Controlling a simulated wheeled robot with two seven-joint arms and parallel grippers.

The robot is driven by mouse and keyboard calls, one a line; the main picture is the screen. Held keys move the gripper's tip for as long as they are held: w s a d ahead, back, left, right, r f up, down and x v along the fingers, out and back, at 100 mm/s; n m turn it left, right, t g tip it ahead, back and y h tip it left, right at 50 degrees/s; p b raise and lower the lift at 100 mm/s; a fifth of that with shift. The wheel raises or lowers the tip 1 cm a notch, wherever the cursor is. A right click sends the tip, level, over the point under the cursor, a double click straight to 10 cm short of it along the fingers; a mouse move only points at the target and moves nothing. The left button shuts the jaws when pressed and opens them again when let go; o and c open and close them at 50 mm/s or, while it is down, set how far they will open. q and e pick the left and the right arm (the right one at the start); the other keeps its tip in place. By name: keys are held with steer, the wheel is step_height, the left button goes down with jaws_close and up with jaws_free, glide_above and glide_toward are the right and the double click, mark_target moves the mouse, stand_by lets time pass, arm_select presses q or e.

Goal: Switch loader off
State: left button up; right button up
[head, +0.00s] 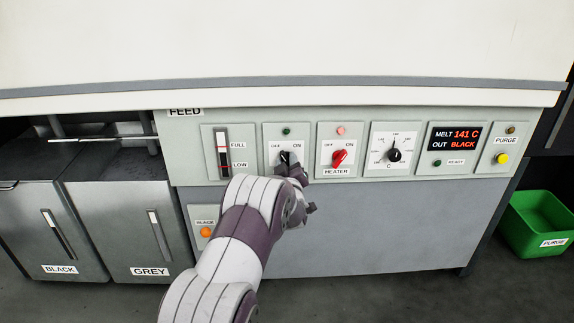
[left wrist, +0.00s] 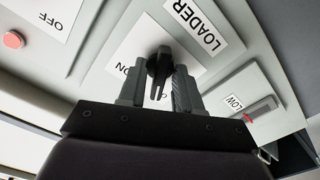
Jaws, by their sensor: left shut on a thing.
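The loader switch is a black knob (head: 284,157) on the pale feed panel, with OFF at its upper left and ON at its upper right. My left gripper (head: 297,174) is at this switch and partly covers it in the head view. In the left wrist view the knob (left wrist: 158,66) sits between the two grey fingers of my left gripper (left wrist: 156,88), shut on it. The knob's pointer leans to the OFF side. The LOADER label (left wrist: 195,27) shows beside it. The small green lamp (head: 286,131) above the switch looks dark. My right gripper is out of view.
The red heater knob (head: 340,158), its pinkish lamp (head: 340,131), a temperature dial (head: 394,154) and a display (head: 454,138) are to the right. The level gauge (head: 223,154) is to the left. A green purge bin (head: 535,225) stands at far right.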

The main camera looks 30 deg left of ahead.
arm_select(q)
steer(key=shift+f, duration=0.1)
steer(key=o, duration=0.7)
steer(key=shift+s+d, duration=0.2)
steer(key=shift+s, duration=0.15)
steer(key=p+v, duration=0.3)
steer(key=v, duration=0.9)
steer(key=shift+a, duration=0.1)
